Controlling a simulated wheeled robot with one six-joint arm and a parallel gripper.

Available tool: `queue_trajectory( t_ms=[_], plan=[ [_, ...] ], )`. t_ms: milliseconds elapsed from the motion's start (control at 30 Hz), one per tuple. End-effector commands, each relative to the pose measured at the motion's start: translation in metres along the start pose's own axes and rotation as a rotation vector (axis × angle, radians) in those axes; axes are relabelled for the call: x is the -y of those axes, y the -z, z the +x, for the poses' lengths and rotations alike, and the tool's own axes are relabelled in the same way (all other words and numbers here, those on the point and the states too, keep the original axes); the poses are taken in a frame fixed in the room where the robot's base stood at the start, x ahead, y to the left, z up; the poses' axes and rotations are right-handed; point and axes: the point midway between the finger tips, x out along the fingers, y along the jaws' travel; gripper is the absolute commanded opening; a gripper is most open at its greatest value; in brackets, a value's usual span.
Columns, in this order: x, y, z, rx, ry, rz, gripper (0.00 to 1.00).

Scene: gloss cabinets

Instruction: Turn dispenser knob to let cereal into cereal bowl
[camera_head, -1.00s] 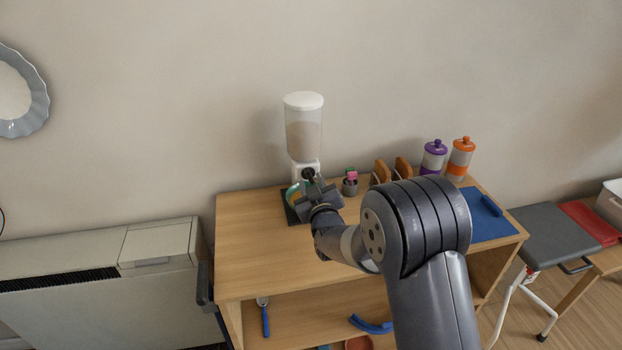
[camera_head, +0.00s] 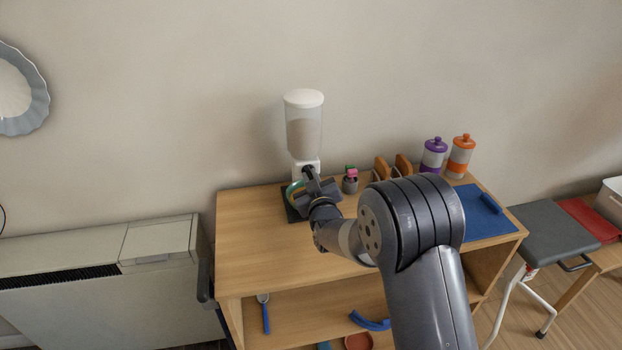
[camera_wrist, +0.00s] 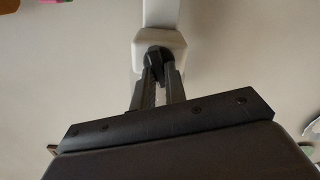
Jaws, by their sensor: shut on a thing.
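The cereal dispenser (camera_head: 304,125) stands at the back of the wooden table. My gripper (camera_wrist: 160,75) is shut on the knob, with one finger on each side. My gripper (camera_head: 311,178) also shows in front of the dispenser in the head view. The bowl (camera_head: 293,190), with green and orange colours, is below the dispenser and partly hidden by my gripper. Its inside cannot be seen.
To the right on the table (camera_head: 250,240) are a small grey cup (camera_head: 350,186), brown upright pieces (camera_head: 381,169), a purple-lidded bottle (camera_head: 433,156), an orange-lidded bottle (camera_head: 460,156) and a blue mat (camera_head: 485,222). The table's front left is clear. The wall is close behind.

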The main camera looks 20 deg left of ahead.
Motion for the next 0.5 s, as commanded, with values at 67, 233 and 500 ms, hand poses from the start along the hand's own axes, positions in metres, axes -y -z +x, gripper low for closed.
queue_trajectory(
  t_ms=[67, 233, 500],
  plan=[
    [0.0001, 0.0, -0.0001, 0.0, 0.0, 0.0, 0.0],
    [0.0009, -0.0022, 0.0001, -0.001, 0.0, 0.018, 0.0],
    [0.0013, -0.0051, 0.0003, -0.003, -0.001, 0.15, 0.0]
  ],
)
